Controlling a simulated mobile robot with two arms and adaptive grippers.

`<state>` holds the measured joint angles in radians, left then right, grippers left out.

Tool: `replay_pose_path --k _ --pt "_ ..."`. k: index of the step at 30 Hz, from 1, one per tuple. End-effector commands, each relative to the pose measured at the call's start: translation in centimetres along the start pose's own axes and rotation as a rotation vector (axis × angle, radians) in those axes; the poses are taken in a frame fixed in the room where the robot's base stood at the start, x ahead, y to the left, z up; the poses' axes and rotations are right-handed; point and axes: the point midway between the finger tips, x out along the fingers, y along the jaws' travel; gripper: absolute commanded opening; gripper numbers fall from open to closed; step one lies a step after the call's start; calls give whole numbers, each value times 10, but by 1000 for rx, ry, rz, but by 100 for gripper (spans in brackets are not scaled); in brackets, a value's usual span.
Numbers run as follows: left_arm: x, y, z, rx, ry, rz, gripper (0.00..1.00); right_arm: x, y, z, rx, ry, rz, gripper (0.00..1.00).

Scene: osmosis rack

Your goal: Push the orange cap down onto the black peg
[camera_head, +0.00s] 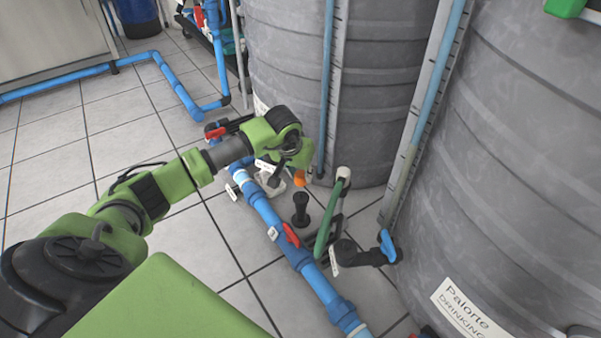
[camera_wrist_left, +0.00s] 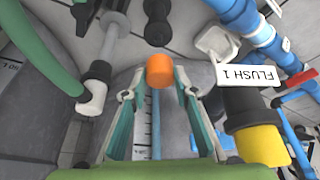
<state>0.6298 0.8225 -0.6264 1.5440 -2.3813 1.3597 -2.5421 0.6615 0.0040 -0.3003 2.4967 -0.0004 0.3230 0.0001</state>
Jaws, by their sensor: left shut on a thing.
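The orange cap (camera_head: 299,178) shows just under the end of my left arm in the head view. My left gripper (camera_head: 297,170) is shut on it. In the wrist view the cap (camera_wrist_left: 160,71) sits at the fingertips of my left gripper (camera_wrist_left: 158,88). The black peg (camera_head: 301,208) stands upright on the floor beside the blue pipe, a short way from the cap. In the wrist view the peg (camera_wrist_left: 157,22) lies just beyond the cap, with a visible gap between them. My right gripper is not in view.
Blue piping (camera_head: 268,212) with a red valve handle (camera_head: 291,235) runs left of the peg. A green hose (camera_head: 325,225) rises close on its right. Large grey tanks (camera_head: 520,180) stand behind and to the right. A white "FLUSH 1" tag (camera_wrist_left: 246,75) hangs near the gripper.

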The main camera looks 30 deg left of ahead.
Motion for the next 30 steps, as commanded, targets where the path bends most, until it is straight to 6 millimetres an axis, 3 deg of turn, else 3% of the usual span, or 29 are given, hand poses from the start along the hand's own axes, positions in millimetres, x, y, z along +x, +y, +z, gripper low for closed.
replay_pose_path --k 18,30 --pt "46 0 20 0 -1 0 15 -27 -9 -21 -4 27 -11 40" --pt "52 0 22 0 -1 0 15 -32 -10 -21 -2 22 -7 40"
